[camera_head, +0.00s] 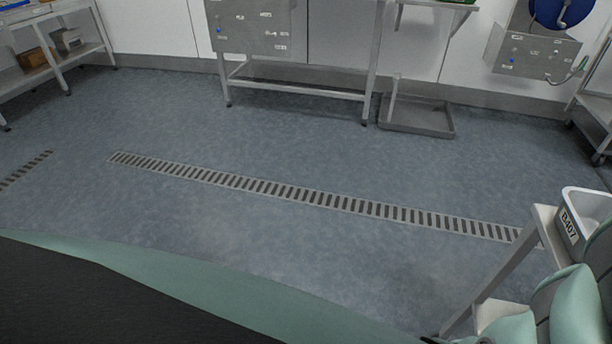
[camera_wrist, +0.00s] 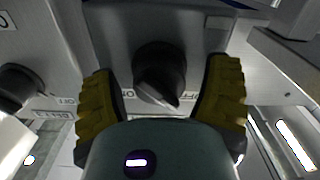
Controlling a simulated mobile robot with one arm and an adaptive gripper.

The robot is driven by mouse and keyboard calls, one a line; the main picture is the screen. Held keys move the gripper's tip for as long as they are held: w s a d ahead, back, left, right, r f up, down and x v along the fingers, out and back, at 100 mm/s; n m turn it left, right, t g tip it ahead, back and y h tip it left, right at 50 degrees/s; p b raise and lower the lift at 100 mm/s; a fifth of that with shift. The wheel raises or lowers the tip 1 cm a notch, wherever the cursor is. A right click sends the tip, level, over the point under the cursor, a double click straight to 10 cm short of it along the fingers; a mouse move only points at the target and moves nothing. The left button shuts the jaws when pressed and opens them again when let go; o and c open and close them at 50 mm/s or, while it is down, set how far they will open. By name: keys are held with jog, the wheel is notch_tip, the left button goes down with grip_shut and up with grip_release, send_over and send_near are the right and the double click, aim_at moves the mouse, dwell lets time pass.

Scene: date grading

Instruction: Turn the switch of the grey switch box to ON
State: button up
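In the wrist view a black rotary switch (camera_wrist: 158,68) sits on a grey box face (camera_wrist: 112,35). Its ridge with a pale mark points to the lower right, near a partly hidden label (camera_wrist: 188,96) that I cannot read surely. My gripper (camera_wrist: 165,82) is open, with one yellow ribbed finger on each side of the switch. Gaps show between the fingers and the switch, and I cannot see any contact. My gripper does not show in the head view. I cannot tell which box in the head view is the one at my gripper.
A second black knob (camera_wrist: 18,86) with a label stands to the left in the wrist view. In the head view, grey boxes (camera_head: 240,42) (camera_head: 522,58) hang along the far wall. A tray (camera_head: 420,118) lies on the floor. A white bin marked B407 (camera_head: 570,228) stands at right. The middle floor is clear.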

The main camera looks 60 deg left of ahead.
jog(key=c, duration=1.1)
jog(key=shift+c, duration=0.2)
jog(key=m, duration=1)
jog(key=shift+f, duration=0.15)
jog(key=m+b, duration=0.1)
jog(key=m, duration=0.4)
jog(key=shift+s+f+b, duration=0.1)
jog(key=shift+b, duration=0.2)
jog(key=shift+s+d+m+b, duration=0.1)
jog(key=shift+m+b, duration=0.6)
jog(key=shift+m, duration=0.8)
